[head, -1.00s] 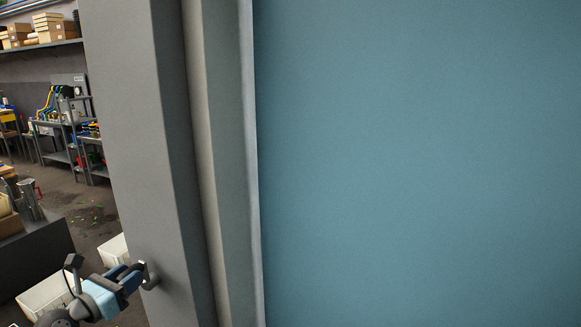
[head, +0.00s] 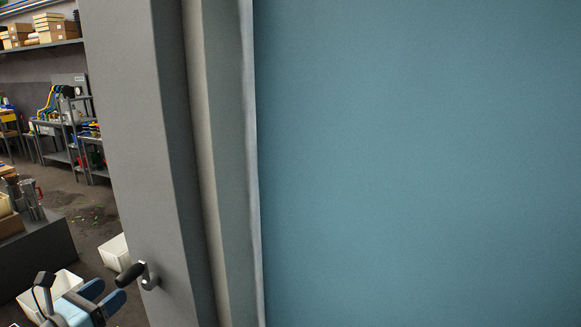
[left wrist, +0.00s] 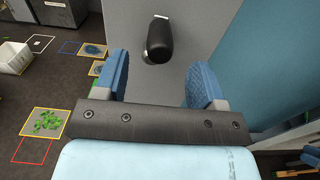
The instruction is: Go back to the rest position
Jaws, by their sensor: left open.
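My left gripper (head: 103,296) is at the lower left of the head view. It is open and empty, with blue fingers, just below and left of a black door handle (head: 130,274) on a grey frame. In the left wrist view the handle (left wrist: 159,40) stands ahead of the open left gripper (left wrist: 160,82), beyond the fingertips and apart from them.
A large blue panel (head: 420,160) and the grey frame (head: 150,130) fill most of the head view, close in front. White bins (head: 115,252) stand on the floor at lower left. Shelving (head: 65,140) is farther back. Marked floor squares (left wrist: 45,122) show in the left wrist view.

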